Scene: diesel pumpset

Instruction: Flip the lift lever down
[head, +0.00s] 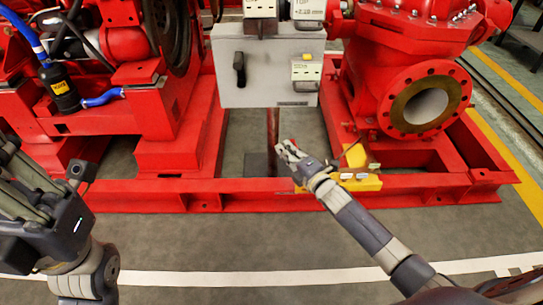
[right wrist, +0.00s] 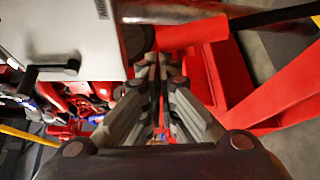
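I cannot single out the lift lever with certainty. A yellow upright piece (head: 355,156) stands by a yellow block on the red base frame, just right of my right gripper (head: 287,150) in the head view. My right gripper points toward the space under the grey control box, apart from the yellow piece. In the right wrist view its fingertips (right wrist: 154,62) nearly meet, with nothing seen held. A black rotary handle (head: 239,68) is on the grey box (head: 273,82); the handle also shows in the right wrist view (right wrist: 48,72). My left gripper (head: 25,175) is at the left edge, its fingertips unclear.
The red base frame (head: 240,198) crosses in front of the machines. A red pump with a round flange (head: 425,103) stands right, a red engine left. A black bottle (head: 60,88) hangs at left. Grey floor in front is clear.

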